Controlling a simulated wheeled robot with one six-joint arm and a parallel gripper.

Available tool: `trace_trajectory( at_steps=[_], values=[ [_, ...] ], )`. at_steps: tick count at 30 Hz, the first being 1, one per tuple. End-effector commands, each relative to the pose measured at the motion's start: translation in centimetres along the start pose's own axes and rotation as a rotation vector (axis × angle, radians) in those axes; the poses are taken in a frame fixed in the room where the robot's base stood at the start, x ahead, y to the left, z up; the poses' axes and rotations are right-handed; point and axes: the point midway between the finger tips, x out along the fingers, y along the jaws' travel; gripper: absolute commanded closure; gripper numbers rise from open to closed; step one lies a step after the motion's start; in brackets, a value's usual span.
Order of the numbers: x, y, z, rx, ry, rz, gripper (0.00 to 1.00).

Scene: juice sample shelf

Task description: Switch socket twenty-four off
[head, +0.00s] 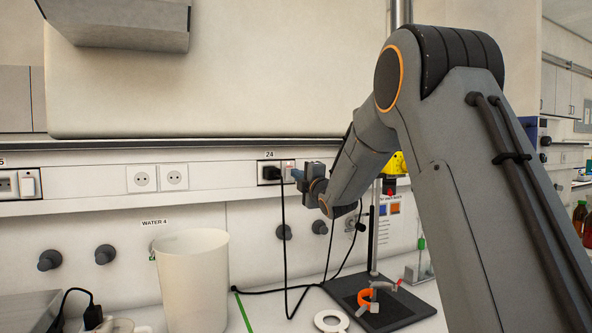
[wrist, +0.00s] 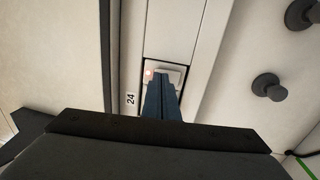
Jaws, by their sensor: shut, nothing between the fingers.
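Socket twenty-four (head: 268,174) is on the wall rail under a "24" label, with a black plug and hanging cable in it. Its white rocker switch (head: 288,166) is right of the plug. My gripper (head: 296,174) is shut and empty, its blue fingertips at the switch. In the wrist view, the shut fingers (wrist: 160,78) cover part of the white switch (wrist: 172,74), and a small reddish light (wrist: 149,72) glows beside them. I cannot tell whether the fingertips touch the switch. The plug is hidden in the wrist view.
Left along the rail are two empty sockets (head: 158,178) and another switched socket (head: 20,184). Below stand a white bin (head: 192,280), dark wall knobs (head: 105,254) and a black stand base (head: 396,310). The black cable hangs below my gripper.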

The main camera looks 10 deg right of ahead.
Motion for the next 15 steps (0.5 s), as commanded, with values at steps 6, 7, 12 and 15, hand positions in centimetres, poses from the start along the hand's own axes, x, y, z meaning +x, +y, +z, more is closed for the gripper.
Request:
trace_trajectory(
  at_steps=[6,7,12,15],
  values=[
    [1.19,-0.02,-0.05,0.001,0.000,0.000,1.00],
    [1.24,-0.03,-0.05,0.001,0.000,0.000,1.00],
    [1.30,-0.06,-0.03,0.001,0.000,0.000,1.00],
    [1.29,-0.06,-0.03,0.001,0.000,0.000,1.00]
  ],
)
